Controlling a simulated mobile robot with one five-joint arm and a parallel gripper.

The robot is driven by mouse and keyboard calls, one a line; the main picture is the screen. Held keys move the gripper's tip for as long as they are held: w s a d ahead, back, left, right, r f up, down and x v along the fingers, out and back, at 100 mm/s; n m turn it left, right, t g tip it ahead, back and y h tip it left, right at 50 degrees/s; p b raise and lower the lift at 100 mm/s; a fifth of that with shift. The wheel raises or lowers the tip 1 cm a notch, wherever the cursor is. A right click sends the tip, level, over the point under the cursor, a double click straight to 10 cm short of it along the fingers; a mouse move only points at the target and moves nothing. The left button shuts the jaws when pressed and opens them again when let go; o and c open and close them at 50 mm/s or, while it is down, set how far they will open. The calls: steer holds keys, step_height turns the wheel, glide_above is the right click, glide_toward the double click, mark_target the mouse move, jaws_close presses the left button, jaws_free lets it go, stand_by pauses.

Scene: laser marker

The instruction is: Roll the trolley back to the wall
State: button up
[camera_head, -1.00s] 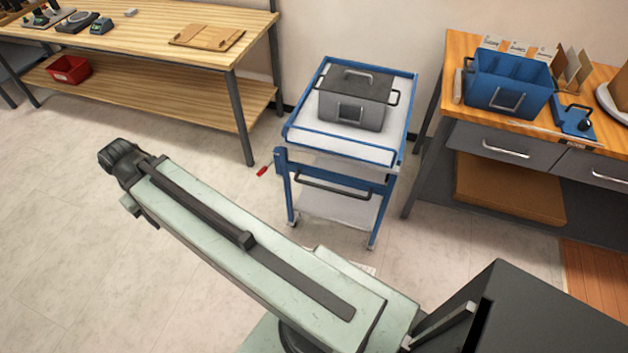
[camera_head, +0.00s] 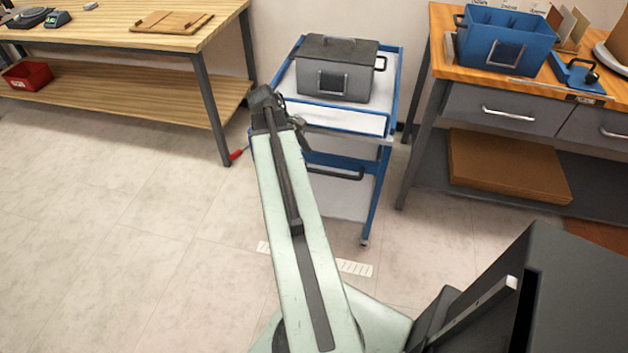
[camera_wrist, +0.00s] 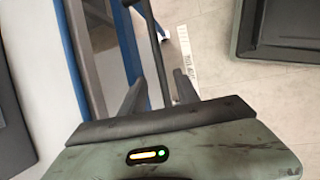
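The trolley (camera_head: 386,122) has a blue frame, a white top and a lower shelf, and stands upright between two benches near the wall (camera_head: 350,18). A grey lidded box (camera_head: 343,86) sits on its top. Its dark bar handle (camera_head: 345,174) is on the front; the left part is hidden behind my arm. My gripper (camera_head: 298,121) is at the trolley's front left. In the wrist view my gripper (camera_wrist: 158,85) is open, with the handle (camera_wrist: 154,50) showing between its fingers. I cannot tell whether the bar is within their reach or below them. The blue edge (camera_wrist: 88,60) is beside it.
A wooden bench (camera_head: 120,38) is at the left, and a drawer bench (camera_head: 440,50) with a blue bin (camera_head: 505,42) stands close at the right. A red-handled tool (camera_head: 236,154) lies on the floor. The front-left floor is clear.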

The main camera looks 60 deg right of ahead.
mark_target(317, 170)
steer(key=b+x, duration=0.7)
steer(key=x, duration=0.1)
steer(key=shift+s, duration=0.1)
steer(key=shift+r, duration=0.2)
jaws_close()
stand_by(1.1)
